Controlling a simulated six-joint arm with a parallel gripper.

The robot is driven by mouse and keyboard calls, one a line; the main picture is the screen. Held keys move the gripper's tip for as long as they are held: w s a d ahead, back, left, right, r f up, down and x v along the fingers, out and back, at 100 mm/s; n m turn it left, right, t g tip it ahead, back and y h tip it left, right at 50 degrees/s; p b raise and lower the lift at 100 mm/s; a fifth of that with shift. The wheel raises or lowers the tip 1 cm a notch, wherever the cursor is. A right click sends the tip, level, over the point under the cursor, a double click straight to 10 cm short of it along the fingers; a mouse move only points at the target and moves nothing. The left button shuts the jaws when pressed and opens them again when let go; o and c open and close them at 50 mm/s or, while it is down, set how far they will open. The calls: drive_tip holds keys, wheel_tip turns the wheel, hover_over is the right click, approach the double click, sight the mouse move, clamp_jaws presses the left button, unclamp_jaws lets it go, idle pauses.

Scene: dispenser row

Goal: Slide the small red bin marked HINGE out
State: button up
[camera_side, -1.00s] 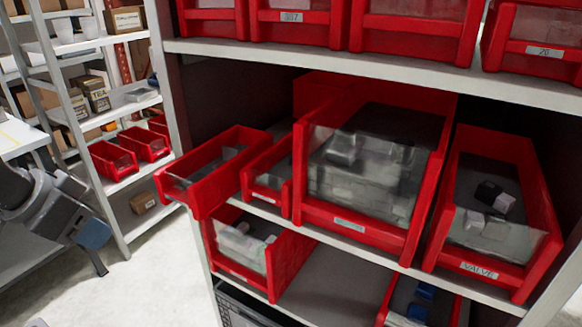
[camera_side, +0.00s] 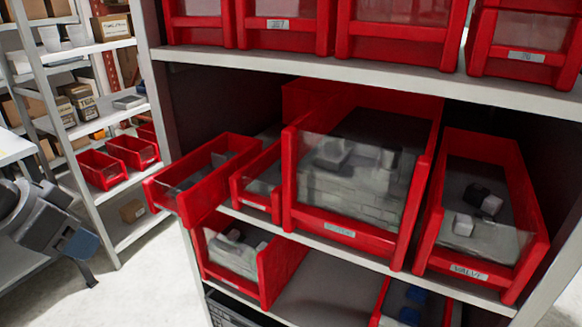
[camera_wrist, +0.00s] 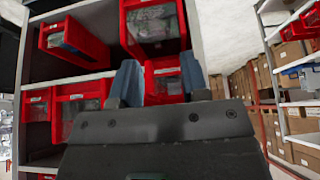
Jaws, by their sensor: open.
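Several red bins stand on the middle shelf; no HINGE label is readable. A small narrow red bin (camera_side: 262,200) sits between a protruding red bin (camera_side: 190,200) on its left and a large clear-fronted bin (camera_side: 345,232) on its right. A bin labelled VALVE (camera_side: 475,265) is at the far right. My gripper (camera_side: 85,250) is low at the left in the side view, well apart from the bins. In the wrist view my gripper (camera_wrist: 159,70) is open with two blue-grey fingers. A small red bin (camera_wrist: 163,83) shows beyond and between them; no contact is visible.
The shelf above (camera_side: 360,72) holds more red bins. Below are another red bin (camera_side: 270,265) and a bin with blue items (camera_side: 405,300). A storage rack (camera_side: 105,125) with boxes stands at the left. The floor (camera_side: 140,285) between rack and shelf is clear.

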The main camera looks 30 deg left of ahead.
drive_tip(key=shift+w+r, duration=0.1)
drive_tip(key=shift+w, duration=0.05)
drive_tip(key=shift+c, duration=1.4)
drive_tip(key=shift+w+r+m, duration=0.2)
drive_tip(key=shift+w+m, duration=0.1)
drive_tip(key=shift+m, duration=0.3)
drive_tip(key=shift+c, duration=0.2)
wheel_tip(320, 180, up, 4)
drive_tip(key=m+t, duration=0.3)
drive_tip(key=m, duration=2.8)
hover_over(238, 172)
drive_tip(key=s, duration=0.2)
drive_tip(key=shift+a+f, duration=0.1)
drive_tip(key=w+m, duration=0.1)
drive_tip(key=m, duration=0.2)
drive_tip(key=shift+w+m, duration=0.4)
